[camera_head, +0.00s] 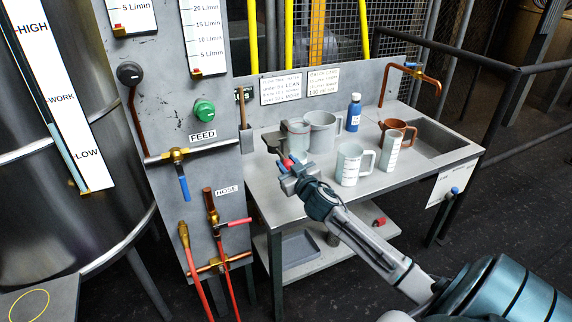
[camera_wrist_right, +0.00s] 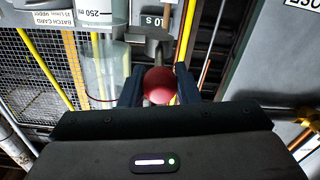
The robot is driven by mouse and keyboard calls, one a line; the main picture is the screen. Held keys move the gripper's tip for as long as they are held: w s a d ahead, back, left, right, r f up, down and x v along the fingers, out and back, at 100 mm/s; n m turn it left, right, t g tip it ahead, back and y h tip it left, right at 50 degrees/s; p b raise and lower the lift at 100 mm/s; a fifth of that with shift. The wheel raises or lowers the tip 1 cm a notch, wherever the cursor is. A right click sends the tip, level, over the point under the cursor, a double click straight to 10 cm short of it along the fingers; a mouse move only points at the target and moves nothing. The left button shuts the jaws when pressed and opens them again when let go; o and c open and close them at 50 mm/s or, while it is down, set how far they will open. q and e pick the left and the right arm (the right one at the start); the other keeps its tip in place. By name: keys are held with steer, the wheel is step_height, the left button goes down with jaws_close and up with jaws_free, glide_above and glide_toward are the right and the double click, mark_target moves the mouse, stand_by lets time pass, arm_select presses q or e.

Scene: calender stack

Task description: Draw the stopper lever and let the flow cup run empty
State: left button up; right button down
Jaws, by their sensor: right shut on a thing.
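My right gripper (camera_head: 289,172) is at the left end of the bench and shut on the stopper lever's red knob (camera_head: 287,161). In the right wrist view the round red knob (camera_wrist_right: 160,85) sits between the two dark fingers, with a grey part of the lever behind it. A clear cylindrical vessel, which looks like the flow cup (camera_head: 297,131), stands just behind the gripper; it also shows in the right wrist view (camera_wrist_right: 107,68). Its contents and outlet cannot be made out. My left gripper is not in view.
A grey jug (camera_head: 323,133), a white jug (camera_head: 349,160), a measuring cylinder (camera_head: 391,152), a blue bottle (camera_head: 353,116) and a copper can (camera_head: 404,129) stand to the right on the bench (camera_head: 436,160). The valve panel (camera_head: 180,100) rises at left.

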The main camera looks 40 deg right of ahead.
steer(key=c, duration=1.1)
jaws_free()
steer(key=shift+d, duration=0.1)
steer(key=shift+s+f, duration=0.1)
steer(key=shift+s, duration=0.4)
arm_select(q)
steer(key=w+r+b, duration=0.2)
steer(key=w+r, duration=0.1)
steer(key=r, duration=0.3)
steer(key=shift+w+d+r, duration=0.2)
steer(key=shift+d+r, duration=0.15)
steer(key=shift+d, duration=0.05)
arm_select(e)
steer(key=v, duration=1)
steer(key=shift+w, duration=0.1)
